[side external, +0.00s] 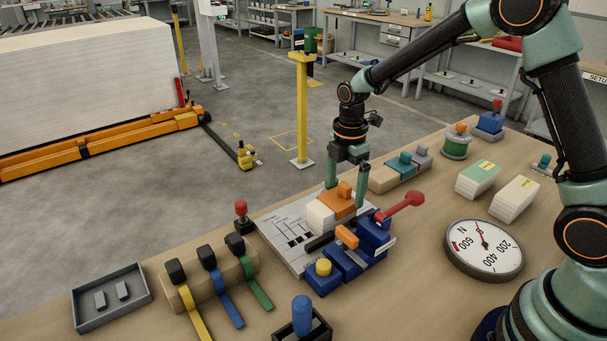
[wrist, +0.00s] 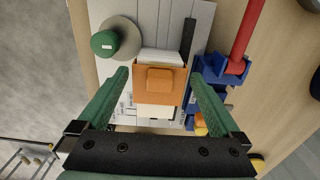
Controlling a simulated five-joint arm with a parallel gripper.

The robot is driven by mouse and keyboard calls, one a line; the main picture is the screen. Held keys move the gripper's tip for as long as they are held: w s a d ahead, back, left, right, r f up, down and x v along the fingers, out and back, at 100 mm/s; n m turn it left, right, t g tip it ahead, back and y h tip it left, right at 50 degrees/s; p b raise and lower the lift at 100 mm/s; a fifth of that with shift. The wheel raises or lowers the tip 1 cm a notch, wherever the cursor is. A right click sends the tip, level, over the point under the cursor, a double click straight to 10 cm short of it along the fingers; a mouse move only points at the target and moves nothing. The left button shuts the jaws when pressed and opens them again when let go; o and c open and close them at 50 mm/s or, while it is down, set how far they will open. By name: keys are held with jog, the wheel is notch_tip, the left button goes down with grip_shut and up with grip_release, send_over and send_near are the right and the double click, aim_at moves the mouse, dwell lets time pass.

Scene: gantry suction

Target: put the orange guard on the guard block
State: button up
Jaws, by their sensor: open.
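The orange guard (side external: 337,203), a saddle-like cover with a raised knob, sits over a white block (side external: 319,216) that looks like the guard block. In the wrist view the guard (wrist: 148,92) lies across the white block, whose pale ends show above and below (wrist: 155,112) it. The guard looks about square to the block; whether it is fully seated I cannot tell. My gripper (side external: 347,198) is open above the block, pointing down. In the wrist view its green fingers (wrist: 161,70) stand on either side of the guard, with visible gaps.
The block stands on a grey panel (side external: 283,222). Blue blocks with an orange handle (side external: 346,236) and a red lever (side external: 401,206) stand close on the right. A green knob (wrist: 104,43) is near the left finger. A dial gauge (side external: 484,250) and a grey tray (side external: 111,298) are farther off.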

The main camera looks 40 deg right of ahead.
aim_at(345, 184)
jog(key=shift+f, duration=0.25)
jog(key=c, duration=1)
jog(key=shift+r, duration=0.1)
notch_tip(345, 184, up, 19)
jog(key=w+d+f, duration=0.1)
jog(key=d+f, duration=0.3)
jog(key=d, duration=0.3)
jog(key=w+d+f, duration=0.2)
jog(key=d+f, duration=0.3)
jog(key=d, duration=0.1)
jog(key=w+d+f, duration=0.2)
jog(key=d+f, duration=0.3)
jog(key=d, duration=0.2)
jog(key=shift+d+f, duration=0.2)
jog(key=shift+d, duration=0.1)
